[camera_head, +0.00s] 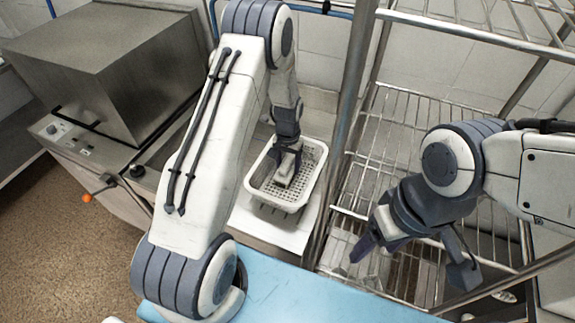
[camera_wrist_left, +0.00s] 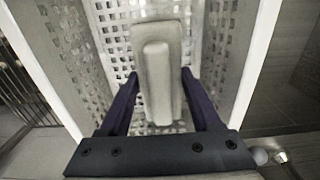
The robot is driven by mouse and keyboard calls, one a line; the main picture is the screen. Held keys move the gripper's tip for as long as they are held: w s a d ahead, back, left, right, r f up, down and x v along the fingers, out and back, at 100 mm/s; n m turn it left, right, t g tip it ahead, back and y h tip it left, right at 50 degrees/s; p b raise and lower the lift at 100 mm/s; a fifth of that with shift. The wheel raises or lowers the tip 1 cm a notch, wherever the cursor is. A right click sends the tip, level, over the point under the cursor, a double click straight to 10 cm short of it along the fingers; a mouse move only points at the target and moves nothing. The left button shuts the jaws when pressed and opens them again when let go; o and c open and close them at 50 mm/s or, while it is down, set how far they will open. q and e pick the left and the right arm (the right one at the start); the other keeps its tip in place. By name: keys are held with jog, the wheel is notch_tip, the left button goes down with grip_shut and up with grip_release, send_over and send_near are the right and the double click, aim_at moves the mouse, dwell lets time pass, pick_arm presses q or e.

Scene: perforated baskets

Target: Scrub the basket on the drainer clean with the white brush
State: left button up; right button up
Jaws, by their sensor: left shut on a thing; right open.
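A white perforated basket (camera_head: 310,172) stands on the pale drainer surface (camera_head: 262,224) in the head view. Its holed wall also fills the left wrist view (camera_wrist_left: 228,35). My left gripper (camera_head: 290,160) reaches down inside the basket and is shut on the white brush (camera_head: 284,172). In the left wrist view the brush (camera_wrist_left: 158,75) sits between the two dark fingers (camera_wrist_left: 160,100), close over the basket floor. I cannot tell whether its underside touches the floor. My right gripper (camera_head: 415,262) is open and empty, to the right of the basket, in front of the wire rack.
A metal wire rack (camera_head: 400,135) with an upright post (camera_head: 345,110) stands right of the basket. A steel box-shaped machine (camera_head: 115,60) is at the left. A light blue surface (camera_head: 300,296) lies in front.

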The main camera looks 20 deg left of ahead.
pick_arm(q)
notch_tip(320, 180, up, 13)
jog(key=p, duration=0.9)
dwell(0.4)
